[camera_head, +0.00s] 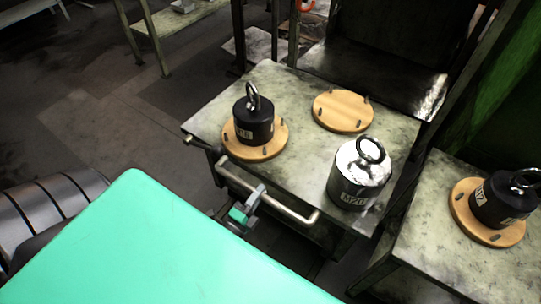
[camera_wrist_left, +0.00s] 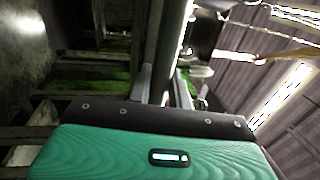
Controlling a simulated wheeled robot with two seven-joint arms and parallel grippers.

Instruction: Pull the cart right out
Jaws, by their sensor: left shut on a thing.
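The cart (camera_head: 290,92) has a worn pale top and a tubular handle (camera_head: 290,214) along its near side, in the head view. My left gripper (camera_head: 255,200) is at the middle of the handle and shut on it. In the left wrist view the handle bar (camera_wrist_left: 168,45) passes between the two fingers (camera_wrist_left: 166,88). On the cart stand a black weight with a ring (camera_head: 254,122) on a wooden disc, a bare wooden disc with pegs (camera_head: 340,110) and a silver weight marked M20 (camera_head: 355,190). My right gripper is not in view.
A second table (camera_head: 435,235) stands right of the cart, holding a black weight (camera_head: 500,200) on a wooden disc. A dark machine bay (camera_head: 385,75) lies behind the cart. The floor (camera_head: 95,115) to the left is open, with a shelf (camera_head: 180,22) beyond.

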